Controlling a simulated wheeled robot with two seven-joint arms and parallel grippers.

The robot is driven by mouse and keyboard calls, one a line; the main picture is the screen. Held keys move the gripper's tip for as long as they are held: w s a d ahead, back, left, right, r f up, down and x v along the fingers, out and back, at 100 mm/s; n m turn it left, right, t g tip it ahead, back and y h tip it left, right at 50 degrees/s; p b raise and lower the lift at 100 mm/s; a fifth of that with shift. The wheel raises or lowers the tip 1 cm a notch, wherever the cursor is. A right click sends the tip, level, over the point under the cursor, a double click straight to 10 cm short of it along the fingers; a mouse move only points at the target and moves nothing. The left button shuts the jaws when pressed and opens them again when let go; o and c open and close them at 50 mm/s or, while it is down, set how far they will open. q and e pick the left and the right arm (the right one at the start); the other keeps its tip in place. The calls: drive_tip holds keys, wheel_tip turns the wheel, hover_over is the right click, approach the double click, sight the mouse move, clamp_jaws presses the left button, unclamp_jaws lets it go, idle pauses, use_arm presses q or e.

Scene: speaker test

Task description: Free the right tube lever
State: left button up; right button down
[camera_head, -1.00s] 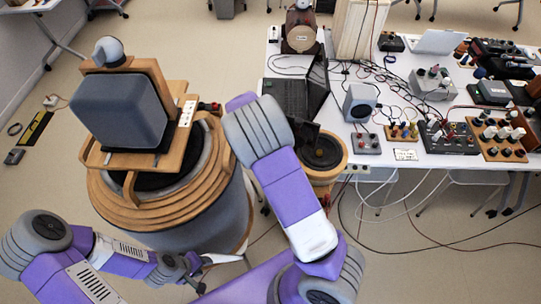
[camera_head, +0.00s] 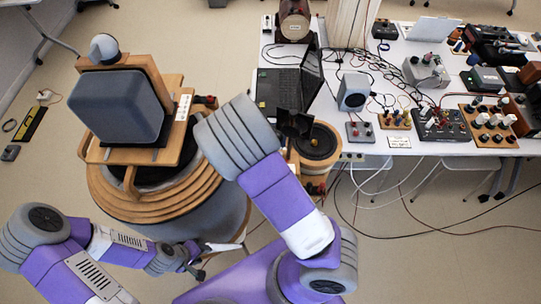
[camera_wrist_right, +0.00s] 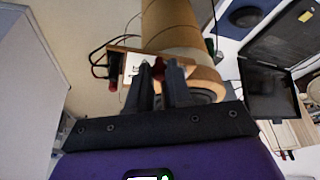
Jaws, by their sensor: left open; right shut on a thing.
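The round wooden tube (camera_head: 333,152) with a dark speaker cone stands at the table's left front corner. It also shows in the right wrist view (camera_wrist_right: 168,22), with a small wooden bracket and pale plate (camera_wrist_right: 131,66) on its side. A red lever tip (camera_wrist_right: 158,66) shows between the fingers of my right gripper (camera_wrist_right: 161,82), which is shut on it. Most of the lever is hidden by the fingers. My left gripper (camera_head: 198,262) is open and empty, low beside the large barrel.
The large wooden-ringed barrel (camera_head: 150,205) with a grey speaker (camera_head: 118,105) on top stands at left. A table (camera_head: 440,75) holds a laptop (camera_head: 288,88), a small speaker (camera_head: 354,92) and control boxes. Cables (camera_head: 440,228) hang to the floor at right.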

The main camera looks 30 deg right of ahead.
drive_tip(key=shift+s+d+n+t, duration=0.15)
drive_tip(key=shift+n+t, duration=0.15)
drive_tip(key=shift+n, duration=0.3)
drive_tip(key=c, duration=1)
unclamp_jaws()
drive_tip(key=shift+s, duration=0.1)
drive_tip(key=shift+c, duration=0.2)
drive_tip(key=p+v, duration=0.1)
drive_tip(key=v, duration=0.6)
drive_tip(key=shift+r+p, duration=0.3)
drive_tip(key=shift+r, duration=0.05)
